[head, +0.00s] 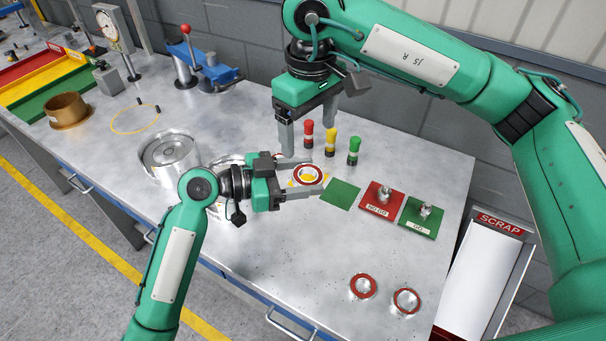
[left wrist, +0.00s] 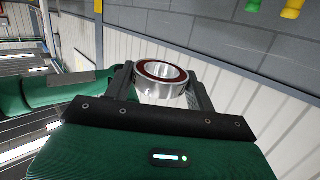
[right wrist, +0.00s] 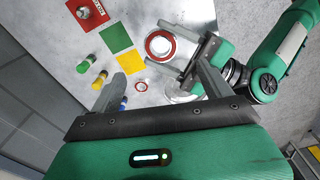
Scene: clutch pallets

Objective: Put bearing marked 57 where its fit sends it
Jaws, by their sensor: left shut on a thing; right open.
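My left gripper (head: 315,176) is shut on a red-sealed metal bearing (head: 307,174), held level; the same bearing shows between the fingers in the left wrist view (left wrist: 162,72). The held bearing appears over a yellow square (head: 292,182) in the head view. Its number cannot be read. My right gripper (head: 306,122) is open and empty, pointing down behind the held bearing. Two similar bearings (head: 363,286) (head: 407,301) lie at the table's front right. A red NO GO pad (head: 375,205) and a green GO pad (head: 418,222) each bear a metal gauge piece.
A plain green square (head: 341,194) lies beside the yellow one. Red, yellow and green pegs (head: 330,145) stand behind. A silver housing (head: 166,153) and brass flanged ring (head: 67,112) are at left, near colored trays (head: 45,88). A SCRAP chute (head: 484,270) stands at right.

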